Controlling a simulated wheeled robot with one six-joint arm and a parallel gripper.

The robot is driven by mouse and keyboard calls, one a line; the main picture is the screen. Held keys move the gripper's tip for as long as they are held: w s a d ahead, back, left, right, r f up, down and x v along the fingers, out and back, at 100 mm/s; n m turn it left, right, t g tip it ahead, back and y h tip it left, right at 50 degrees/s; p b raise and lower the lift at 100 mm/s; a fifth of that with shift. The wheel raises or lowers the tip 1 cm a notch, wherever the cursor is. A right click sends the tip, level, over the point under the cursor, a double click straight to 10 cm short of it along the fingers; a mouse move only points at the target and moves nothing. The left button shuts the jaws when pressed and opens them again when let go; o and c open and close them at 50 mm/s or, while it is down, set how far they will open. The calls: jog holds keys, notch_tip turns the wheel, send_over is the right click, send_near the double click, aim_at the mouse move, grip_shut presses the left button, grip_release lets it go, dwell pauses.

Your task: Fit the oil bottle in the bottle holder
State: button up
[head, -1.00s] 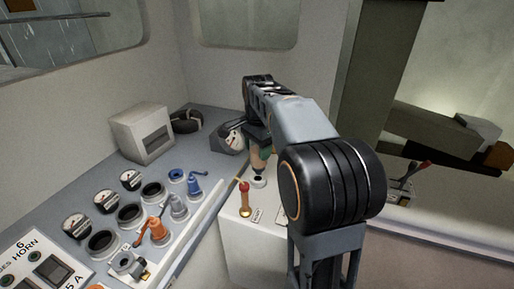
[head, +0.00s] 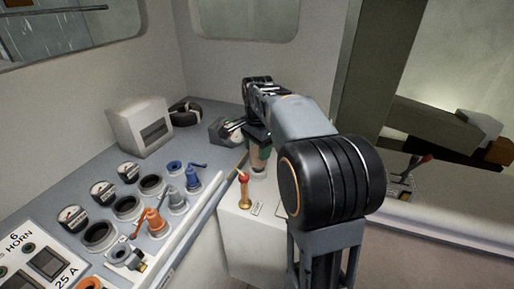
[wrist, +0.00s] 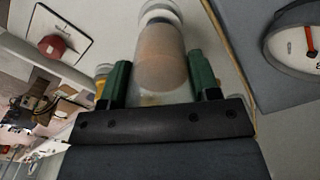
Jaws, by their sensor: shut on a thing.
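The oil bottle is a clear bottle (wrist: 162,58) with brownish contents and a pale end. My gripper (wrist: 160,82) is shut on it, with one green finger on each side. In the head view the bottle (head: 259,168) hangs below my gripper (head: 258,145), over or close to the top of the white cabinet; I cannot tell whether it touches. I cannot make out the bottle holder; my arm covers part of the cabinet top.
A red-knobbed brass lever (head: 244,190) stands left of the bottle. A round gauge (head: 230,129) is close behind the gripper. A console (head: 75,175) with gauges and valve handles lies left, with a grey box (head: 140,127). Another lever (head: 408,175) is at right.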

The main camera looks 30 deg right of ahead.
jog(key=o, duration=1.3)
jog(key=shift+c, duration=0.2)
notch_tip(320, 180, up, 14)
jog(key=shift+p, duration=0.3)
jog(key=shift+f, duration=0.1)
jog(key=s+a+f+n+t, duration=0.2)
jog(key=s+a+f+n, duration=0.3)
jog(key=s+f+n, duration=0.2)
jog(key=s+a+f+n+t, duration=0.2)
jog(key=s+a+f+n, duration=0.2)
jog(key=s+f+n, duration=0.4)
notch_tip(320, 180, down, 3)
jog(key=shift+s+a+r+t, duration=0.2)
jog(key=shift+s+a+t, duration=0.2)
jog(key=shift+s, duration=0.3)
